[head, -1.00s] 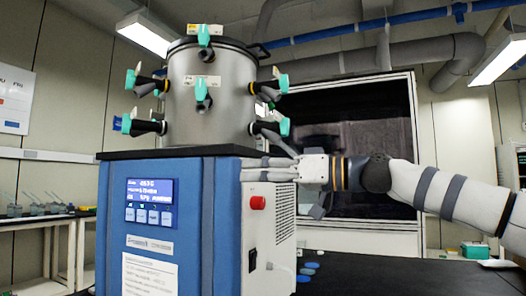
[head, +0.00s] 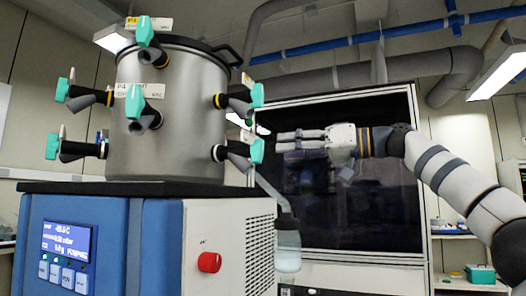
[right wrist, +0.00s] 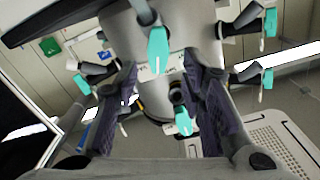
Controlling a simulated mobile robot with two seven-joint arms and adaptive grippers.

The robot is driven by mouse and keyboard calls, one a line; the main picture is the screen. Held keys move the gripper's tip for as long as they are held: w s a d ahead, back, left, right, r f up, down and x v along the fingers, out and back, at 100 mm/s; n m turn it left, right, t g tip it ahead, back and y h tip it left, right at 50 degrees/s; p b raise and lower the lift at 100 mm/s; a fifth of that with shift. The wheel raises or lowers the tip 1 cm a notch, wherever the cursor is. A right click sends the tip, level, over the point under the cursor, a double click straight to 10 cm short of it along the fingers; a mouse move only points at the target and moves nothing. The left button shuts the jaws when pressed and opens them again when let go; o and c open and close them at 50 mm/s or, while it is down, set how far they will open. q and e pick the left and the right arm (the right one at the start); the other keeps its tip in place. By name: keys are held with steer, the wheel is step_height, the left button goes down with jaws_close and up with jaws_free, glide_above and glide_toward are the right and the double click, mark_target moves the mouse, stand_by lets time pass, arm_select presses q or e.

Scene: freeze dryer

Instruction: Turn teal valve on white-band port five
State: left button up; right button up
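The steel drum (head: 185,120) of the freeze dryer carries several black ports with teal valves. In the head view valves show at the top (head: 144,31), front (head: 134,102), upper left (head: 63,90), lower left (head: 52,146), upper right (head: 257,95) and lower right (head: 257,151). The upper side ports have yellow bands; I cannot tell surely which port is the white-band port five. My right gripper (head: 300,141) is open and empty, right of the drum and apart from it. In the right wrist view a teal valve (right wrist: 158,50) shows between its spread fingers (right wrist: 165,85). My left gripper is not in view.
The blue dryer base (head: 110,235) has a lit display (head: 66,243) and a red knob (head: 209,262). A clear vessel (head: 288,250) hangs at the drum's lower right. A dark-windowed cabinet (head: 370,190) stands behind my right arm.

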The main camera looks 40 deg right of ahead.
mark_target(262, 152)
steer(key=x, duration=0.7)
steer(key=shift+d, duration=0.1)
jaws_close()
